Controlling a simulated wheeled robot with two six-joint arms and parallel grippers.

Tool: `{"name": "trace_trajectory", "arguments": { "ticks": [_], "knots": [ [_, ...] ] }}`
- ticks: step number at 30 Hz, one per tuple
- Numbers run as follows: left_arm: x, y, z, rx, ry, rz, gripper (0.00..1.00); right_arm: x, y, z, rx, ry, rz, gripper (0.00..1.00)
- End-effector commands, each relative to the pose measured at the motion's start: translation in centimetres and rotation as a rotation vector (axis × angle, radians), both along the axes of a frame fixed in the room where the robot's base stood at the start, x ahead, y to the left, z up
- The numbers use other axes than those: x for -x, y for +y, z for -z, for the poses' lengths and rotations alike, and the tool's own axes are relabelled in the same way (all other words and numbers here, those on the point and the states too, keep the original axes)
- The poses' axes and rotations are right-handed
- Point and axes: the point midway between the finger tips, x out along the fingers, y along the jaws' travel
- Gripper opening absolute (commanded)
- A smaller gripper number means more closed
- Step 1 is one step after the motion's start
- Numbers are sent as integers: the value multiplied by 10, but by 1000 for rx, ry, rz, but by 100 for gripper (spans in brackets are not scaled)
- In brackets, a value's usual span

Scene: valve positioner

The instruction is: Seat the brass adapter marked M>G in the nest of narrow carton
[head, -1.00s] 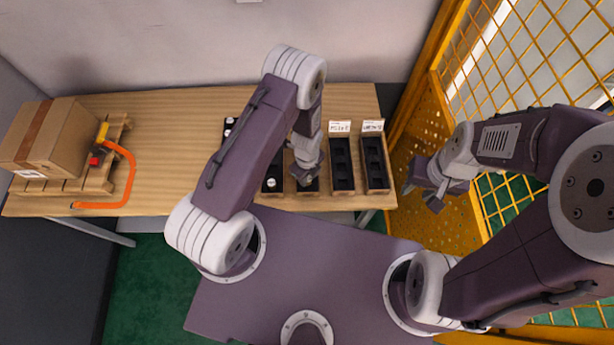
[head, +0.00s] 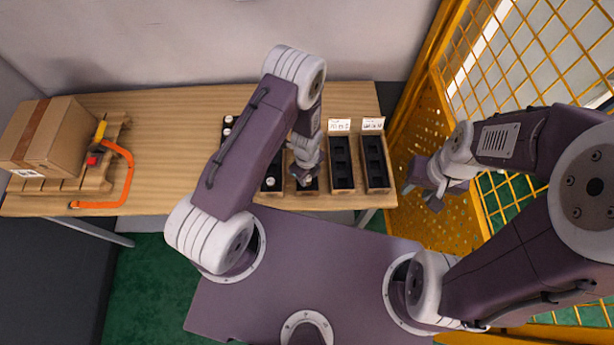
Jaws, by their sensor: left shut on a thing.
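My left gripper (head: 306,181) is shut on a small pale piece at the front end of a dark-lined slot. The piece is too small to read any mark, so I cannot tell whether it is the brass adapter marked M>G. Two narrow cartons, one (head: 342,185) and another to its right (head: 375,183), have black inserts with square nests that look empty. White labels stand behind them, too small to read. Left of my gripper, a black insert (head: 272,172) holds a round pale piece (head: 270,182). My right gripper (head: 422,197) is open and empty, right of the table.
A cardboard box (head: 52,140) sits on a wooden pallet (head: 95,180) at the table's left, beside an orange curved handle (head: 128,180). The table (head: 175,140) is clear between pallet and inserts. A yellow mesh fence (head: 530,60) stands on the right.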

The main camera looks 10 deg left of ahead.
Motion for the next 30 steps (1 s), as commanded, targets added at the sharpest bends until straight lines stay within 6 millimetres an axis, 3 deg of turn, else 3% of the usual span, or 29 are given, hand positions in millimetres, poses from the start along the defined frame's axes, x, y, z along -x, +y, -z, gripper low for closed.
{"name": "trace_trajectory", "arguments": {
  "ticks": [30],
  "knots": [
    [0, 0, 18, 0, -1, 0, 0, 0, 0, 15, 0, 0, 0, 36]
  ]
}}
